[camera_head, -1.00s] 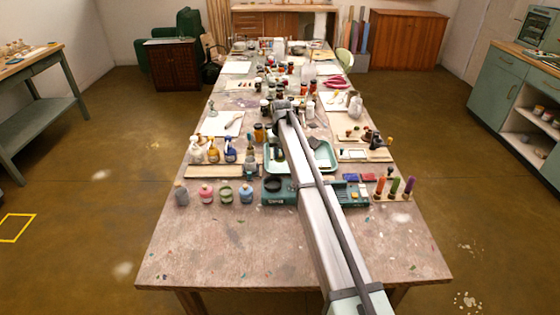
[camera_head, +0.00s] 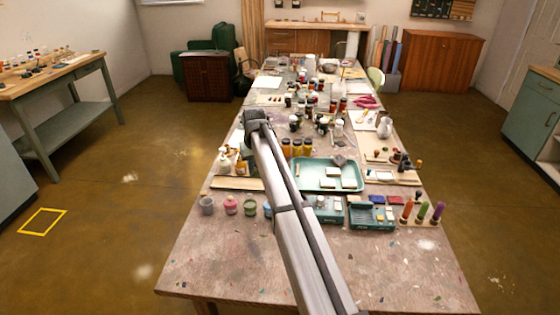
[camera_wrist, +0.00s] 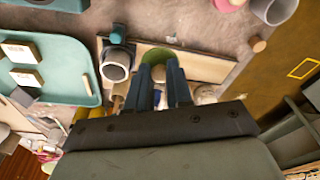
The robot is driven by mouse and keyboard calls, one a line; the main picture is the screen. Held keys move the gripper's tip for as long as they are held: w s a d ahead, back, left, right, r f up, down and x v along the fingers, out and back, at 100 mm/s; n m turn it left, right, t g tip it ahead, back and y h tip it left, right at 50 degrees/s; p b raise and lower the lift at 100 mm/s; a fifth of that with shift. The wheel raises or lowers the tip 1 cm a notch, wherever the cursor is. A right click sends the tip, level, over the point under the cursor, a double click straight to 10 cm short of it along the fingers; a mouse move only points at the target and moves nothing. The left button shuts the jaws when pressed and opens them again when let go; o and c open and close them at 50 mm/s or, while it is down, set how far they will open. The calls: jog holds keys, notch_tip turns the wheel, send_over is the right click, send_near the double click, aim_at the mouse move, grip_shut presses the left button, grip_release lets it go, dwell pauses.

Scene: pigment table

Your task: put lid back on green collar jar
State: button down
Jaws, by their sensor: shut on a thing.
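In the wrist view my gripper (camera_wrist: 158,70) has its two dark fingers close together on a round green piece (camera_wrist: 157,56), which looks like a lid. It is above a wooden board; its height is unclear. In the head view the arm's end (camera_head: 256,118) is over the left side of the table, and the fingers are hidden. The green jar (camera_head: 250,207) stands upright in the row at the table's left front, between the pink jar (camera_head: 231,206) and the blue jar (camera_head: 268,209). Whether its top is open is too small to tell.
A grey jar (camera_head: 206,206) ends the row at the left. Bottles stand on the wooden board (camera_head: 236,184) behind it. A teal tray (camera_head: 312,178) and teal boxes (camera_head: 371,216) lie to the right. A dark-mouthed cup (camera_wrist: 115,66) is close to my fingers. The table's front is clear.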

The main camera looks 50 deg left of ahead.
jog(key=s+d+n, duration=0.3)
jog(key=s+d, duration=0.2)
jog(key=s, duration=0.1)
jog(key=shift+s+n+g, duration=0.2)
jog(key=shift+n+g, duration=0.1)
jog(key=shift+n, duration=0.1)
jog(key=shift+d+f, duration=0.1)
jog(key=shift+f, duration=0.05)
jog(key=shift+f, duration=3.05)
jog(key=shift+f, duration=0.15)
jog(key=shift+c, duration=2.3)
grip_release()
